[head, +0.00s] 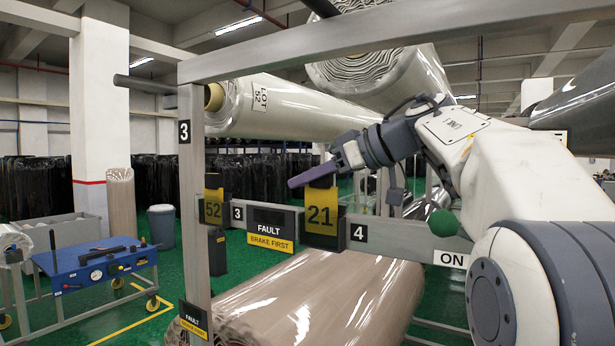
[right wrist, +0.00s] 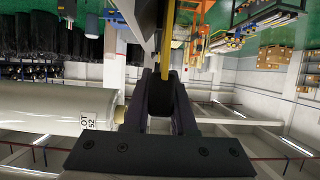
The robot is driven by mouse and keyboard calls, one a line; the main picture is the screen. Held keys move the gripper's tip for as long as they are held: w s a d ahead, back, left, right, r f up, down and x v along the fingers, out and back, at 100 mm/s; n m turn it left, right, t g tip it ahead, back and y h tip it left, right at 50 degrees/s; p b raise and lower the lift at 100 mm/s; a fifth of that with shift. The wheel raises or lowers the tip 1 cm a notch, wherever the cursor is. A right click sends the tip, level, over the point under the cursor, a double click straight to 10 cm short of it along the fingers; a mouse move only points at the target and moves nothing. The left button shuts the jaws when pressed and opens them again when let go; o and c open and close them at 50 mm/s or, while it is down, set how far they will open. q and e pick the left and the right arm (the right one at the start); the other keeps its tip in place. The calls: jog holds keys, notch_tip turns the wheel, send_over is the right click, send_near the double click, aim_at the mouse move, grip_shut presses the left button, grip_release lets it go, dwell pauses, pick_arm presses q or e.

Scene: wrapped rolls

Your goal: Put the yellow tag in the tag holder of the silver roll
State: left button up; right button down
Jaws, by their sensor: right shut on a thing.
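My right gripper (head: 322,174) reaches in from the right and is shut on the top of the yellow tag (head: 322,212), marked 21. The tag hangs upright below the fingers, at the front rail beside the number 4. A dark holder (head: 322,242) shows around its lower edge; I cannot tell whether the tag is seated in it or in front of it. In the right wrist view the yellow tag (right wrist: 168,40) is edge-on at the fingertips. A pale silver-grey wrapped roll (head: 385,78) hangs above, behind the top beam. My left gripper is not in view.
Another tag (head: 213,207), marked 52, hangs at the left post by the number 3. A fault sign (head: 271,227) is on the rail between the tags. A cream roll (head: 280,105) hangs behind; a tan roll (head: 310,300) lies below. A green knob (head: 443,223) stands near my arm.

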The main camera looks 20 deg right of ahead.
jog(key=c, duration=0.7)
grip_release()
jog(key=shift+c, duration=0.2)
jog(key=shift+r, duration=0.2)
jog(key=v, duration=1.2)
jog(key=shift+r, duration=0.35)
